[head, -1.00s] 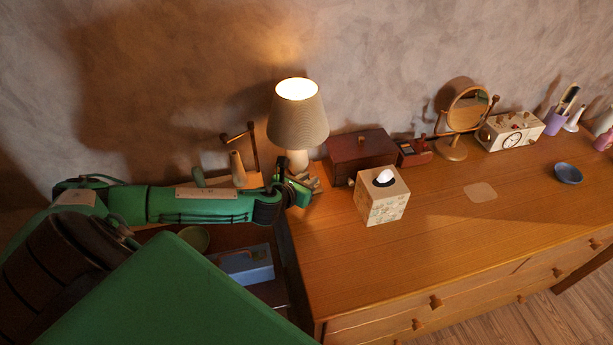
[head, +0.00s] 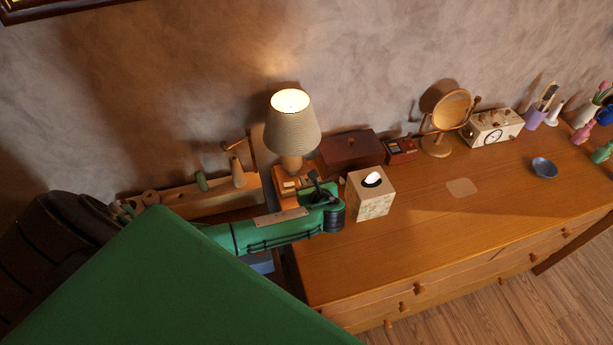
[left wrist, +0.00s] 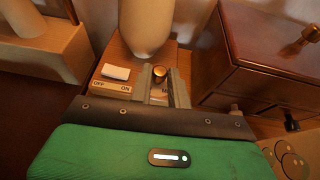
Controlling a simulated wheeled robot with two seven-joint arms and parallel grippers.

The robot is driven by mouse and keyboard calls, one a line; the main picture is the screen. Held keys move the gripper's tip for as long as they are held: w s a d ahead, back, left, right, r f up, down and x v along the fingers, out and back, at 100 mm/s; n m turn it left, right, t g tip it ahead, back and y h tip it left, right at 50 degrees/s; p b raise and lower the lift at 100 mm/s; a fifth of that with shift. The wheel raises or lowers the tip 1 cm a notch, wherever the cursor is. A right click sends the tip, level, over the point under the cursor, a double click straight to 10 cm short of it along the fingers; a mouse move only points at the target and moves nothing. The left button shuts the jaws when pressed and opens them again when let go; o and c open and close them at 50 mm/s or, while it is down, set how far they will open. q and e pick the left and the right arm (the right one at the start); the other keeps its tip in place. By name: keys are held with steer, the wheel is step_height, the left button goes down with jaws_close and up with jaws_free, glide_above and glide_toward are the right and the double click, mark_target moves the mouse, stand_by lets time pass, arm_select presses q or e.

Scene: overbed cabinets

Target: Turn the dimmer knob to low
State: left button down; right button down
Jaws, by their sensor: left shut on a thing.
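The lit table lamp (head: 292,130) stands on a wooden box base (head: 284,187) at the dresser's left back corner. In the left wrist view, the lamp base (left wrist: 112,75) carries a white rocker switch (left wrist: 116,72) marked OFF and ON. To its right is a round brass-coloured dimmer knob (left wrist: 159,71). My left gripper (head: 318,183) is in front of the base, and its fingers (left wrist: 161,88) are shut on the knob. The knob's setting cannot be read, and any marks near it are mostly hidden by the fingers. My right gripper is not in view.
A tissue box (head: 371,194) stands close to the right of my left gripper. A dark wooden box (head: 350,151) is right of the lamp. A wooden rack with pegs (head: 215,192) is to the left. The dresser top (head: 430,225) is clear in front.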

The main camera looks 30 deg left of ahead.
arm_select(q)
steer(key=shift+w+d+n+g+y+p, duration=0.15)
steer(key=shift+n+g+y+p, duration=0.1)
steer(key=shift+n+g+y, duration=0.25)
steer(key=shift+w+n+g+y+p, duration=0.1)
steer(key=shift+n+g+y+p, duration=0.15)
steer(key=shift+n+g, duration=0.4)
steer(key=c, duration=1.6)
jaws_free()
